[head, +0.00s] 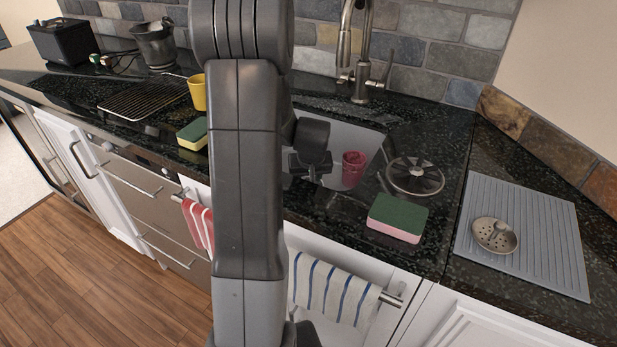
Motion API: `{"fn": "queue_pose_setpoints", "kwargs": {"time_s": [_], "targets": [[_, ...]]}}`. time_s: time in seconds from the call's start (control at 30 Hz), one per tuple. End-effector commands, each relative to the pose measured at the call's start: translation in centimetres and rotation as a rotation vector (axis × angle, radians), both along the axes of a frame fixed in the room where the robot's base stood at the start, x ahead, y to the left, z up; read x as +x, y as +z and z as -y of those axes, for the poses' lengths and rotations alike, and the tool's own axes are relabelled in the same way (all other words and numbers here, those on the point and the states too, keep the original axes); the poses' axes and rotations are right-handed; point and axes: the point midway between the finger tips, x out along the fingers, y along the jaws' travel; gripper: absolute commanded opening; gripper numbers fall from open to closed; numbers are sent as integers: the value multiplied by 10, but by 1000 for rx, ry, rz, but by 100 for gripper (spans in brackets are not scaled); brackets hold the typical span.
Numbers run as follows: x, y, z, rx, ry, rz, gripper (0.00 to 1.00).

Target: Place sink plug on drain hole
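The likely sink plug (495,235), a pale round perforated disc with a small central knob, lies on the grey ribbed mat at the right. The pale sink basin (372,139) is in the middle, partly hidden behind my arm. I see no drain hole inside its visible part. A round steel-rimmed fitting with black flaps (415,177) is set right of the basin; I cannot tell if it is the drain hole. My gripper (310,170) hangs over the basin, left of the red cup and well away from the plug. Its finger opening is unclear.
A red cup (353,168) stands in the basin. A green-and-pink sponge (397,218) lies between basin and mat (548,225). The tap (361,70) rises behind the basin. A yellow cup (198,92), another sponge (192,134) and a rack (145,98) are left.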

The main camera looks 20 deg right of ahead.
Motion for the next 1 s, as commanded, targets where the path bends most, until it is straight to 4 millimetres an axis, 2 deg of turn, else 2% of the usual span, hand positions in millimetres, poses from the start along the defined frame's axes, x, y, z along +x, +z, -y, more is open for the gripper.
{"fn": "queue_pose_setpoints", "kwargs": {"time_s": [0.27,0.37,0.7,0.9,1.0], "targets": [[-1,7,0,0,0,1,39],[-6,20,-1,-2,1,3,39],[-30,81,-6,0,-1,4,39],[-41,105,-9,0,0,2,39],[-43,111,-9,0,0,1,39]]}}
